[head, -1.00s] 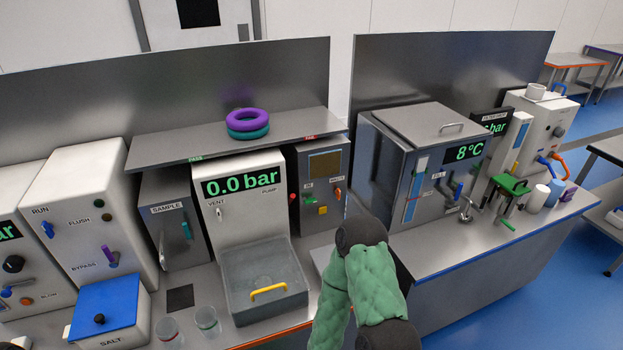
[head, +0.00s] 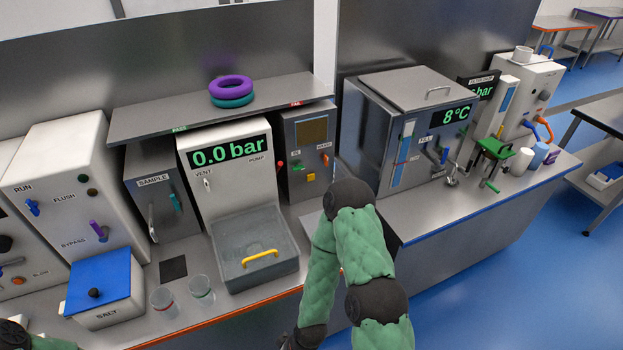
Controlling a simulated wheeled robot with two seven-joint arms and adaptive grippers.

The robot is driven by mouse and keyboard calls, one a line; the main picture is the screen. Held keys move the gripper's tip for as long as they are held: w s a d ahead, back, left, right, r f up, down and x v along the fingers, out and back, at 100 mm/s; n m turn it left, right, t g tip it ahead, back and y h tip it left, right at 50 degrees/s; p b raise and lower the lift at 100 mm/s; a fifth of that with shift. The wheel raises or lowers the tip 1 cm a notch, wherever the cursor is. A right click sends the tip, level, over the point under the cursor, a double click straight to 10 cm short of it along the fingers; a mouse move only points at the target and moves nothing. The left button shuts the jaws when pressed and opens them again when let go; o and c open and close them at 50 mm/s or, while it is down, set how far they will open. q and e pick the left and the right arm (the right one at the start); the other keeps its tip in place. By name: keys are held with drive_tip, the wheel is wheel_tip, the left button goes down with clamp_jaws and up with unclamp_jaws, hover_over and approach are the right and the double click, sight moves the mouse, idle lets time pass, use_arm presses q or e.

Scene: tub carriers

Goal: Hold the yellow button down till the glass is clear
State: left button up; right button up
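The yellow button (head: 311,178) is a small square on the front of a grey cabinet (head: 300,195) in the middle of the bench, uncovered and with nothing touching it. Above it is a small dark amber-brown window (head: 313,131); I cannot tell whether this is the glass meant. Two clear drinking glasses also stand at the front left, one with a red mark (head: 163,303) and one with a green mark (head: 201,289). My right arm rises at the lower middle and bends down at the bottom edge; its gripper is out of sight. Only a bit of my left arm shows at the lower left corner.
The cabinet also has a green button (head: 295,161), an orange-red switch (head: 325,160) and a red knob (head: 281,165) near its left edge. A shelf with two rings (head: 231,86) runs above.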

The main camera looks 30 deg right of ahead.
clamp_jaws()
idle(1.3)
